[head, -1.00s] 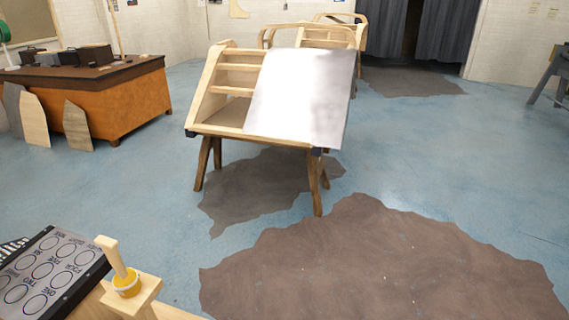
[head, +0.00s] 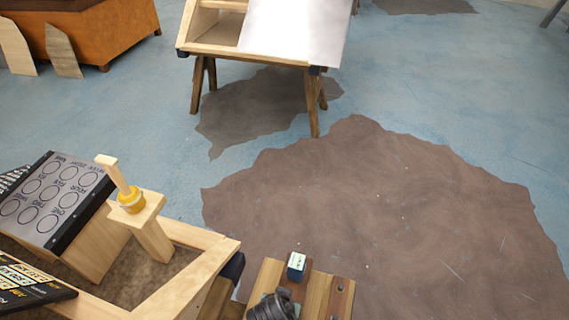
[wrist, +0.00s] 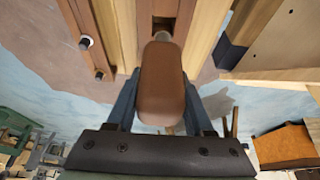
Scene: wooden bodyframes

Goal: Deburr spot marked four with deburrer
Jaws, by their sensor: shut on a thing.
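In the wrist view my gripper (wrist: 161,95) is shut on a brown rounded handle (wrist: 162,75), one finger on each side. I take this to be the deburrer. Its far end shows a little grey metal at a slot in a wooden piece (wrist: 118,35); I cannot tell whether it is still seated there. In the head view a tilted grey panel (head: 70,208) with several labelled circles stands at the left in a wooden frame.
A wooden block (head: 325,298) with a small dark box (head: 297,266) is at bottom centre. A trestle frame (head: 205,35) stands behind. Floor at right is clear.

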